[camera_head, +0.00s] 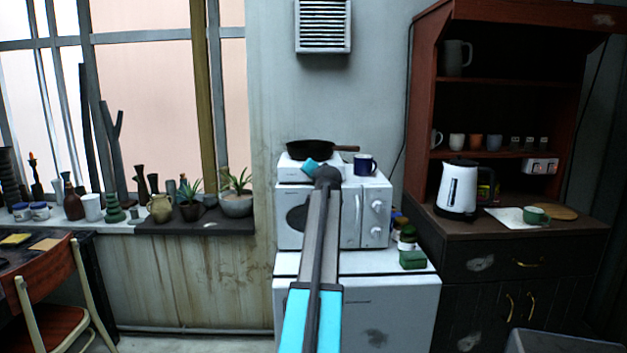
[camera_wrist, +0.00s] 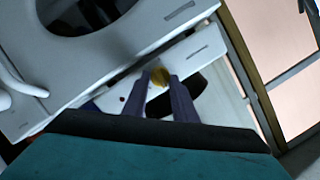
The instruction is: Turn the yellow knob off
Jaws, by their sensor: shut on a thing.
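The yellow knob (camera_wrist: 157,76) shows in the wrist view on the front of a white hot plate (camera_wrist: 200,52). My gripper (camera_wrist: 159,84) is shut on the knob, with its two dark fingers on either side of it. In the head view my gripper (camera_head: 322,172) is in front of the hot plate (camera_head: 291,172), which sits on top of the white microwave. The knob is hidden there behind my arm, and its turn angle is too small to read.
A dark pan (camera_head: 312,149) lies on the hot plate, with a dark blue mug (camera_head: 365,164) to its right. The microwave (camera_head: 372,190) stands on a white cabinet (camera_head: 390,300). Small jars and a green box (camera_head: 412,259) sit by its right side. A kettle (camera_head: 458,188) stands farther right.

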